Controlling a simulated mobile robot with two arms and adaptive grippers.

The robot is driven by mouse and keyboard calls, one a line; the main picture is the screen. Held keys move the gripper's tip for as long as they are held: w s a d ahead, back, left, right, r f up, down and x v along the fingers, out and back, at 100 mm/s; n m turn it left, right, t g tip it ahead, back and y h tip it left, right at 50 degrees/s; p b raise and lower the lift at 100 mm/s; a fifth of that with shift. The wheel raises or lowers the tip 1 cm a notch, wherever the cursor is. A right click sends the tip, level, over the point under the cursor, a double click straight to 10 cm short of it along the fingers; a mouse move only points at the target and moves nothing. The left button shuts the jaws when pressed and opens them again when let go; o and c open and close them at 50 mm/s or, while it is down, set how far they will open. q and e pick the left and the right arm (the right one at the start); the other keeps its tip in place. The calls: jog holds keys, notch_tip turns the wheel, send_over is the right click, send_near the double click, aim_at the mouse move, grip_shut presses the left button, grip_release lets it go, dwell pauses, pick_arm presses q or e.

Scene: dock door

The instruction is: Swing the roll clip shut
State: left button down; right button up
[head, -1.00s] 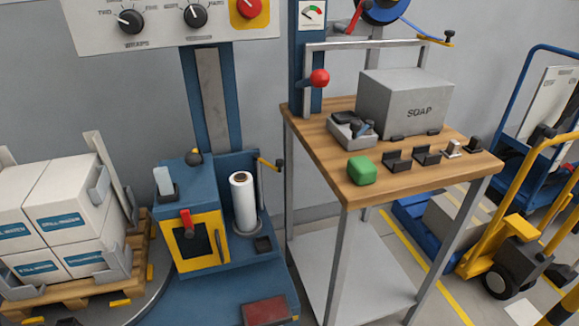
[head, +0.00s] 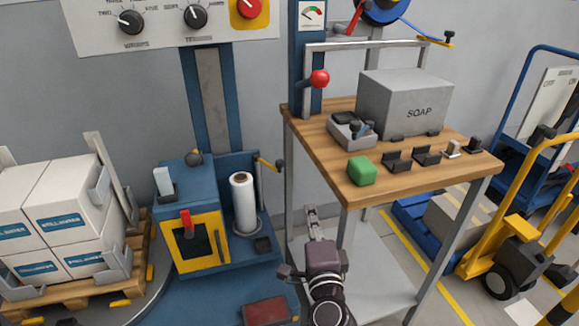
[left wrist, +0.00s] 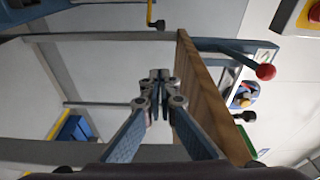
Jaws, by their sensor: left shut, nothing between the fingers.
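The roll clip (head: 268,162) is a short yellow arm with a black knob. It sticks out from the blue panel, above and right of the white film roll (head: 244,205), apart from it. A yellow arm with a black knob, which looks like the clip, shows at the top of the left wrist view (left wrist: 151,14). My left gripper (head: 313,211) is shut and empty, right of and below the clip, in front of the workbench legs. Its closed fingertips show in the left wrist view (left wrist: 160,76). My right gripper is not in view.
The wooden workbench (head: 330,125) stands close to my left gripper, with a soap box (head: 405,105) and a green block (head: 362,171) on it. A red-ball lever (head: 319,79) is above. A loaded pallet (head: 110,292) stands left; a yellow cart is right.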

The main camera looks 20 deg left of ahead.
pick_arm(q)
jog(key=shift+w+d+r, duration=0.1)
jog(key=shift+d+r, duration=0.1)
jog(key=s+a+x, duration=0.1)
jog(key=a+x, duration=0.2)
jog(key=x, duration=1.5)
jog(key=shift+a+b, duration=0.35)
jog(key=shift+a, duration=0.05)
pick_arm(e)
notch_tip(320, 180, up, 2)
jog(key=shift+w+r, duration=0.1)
pick_arm(q)
jog(key=shift+w+r, duration=0.1)
jog(key=shift+w, duration=0.05)
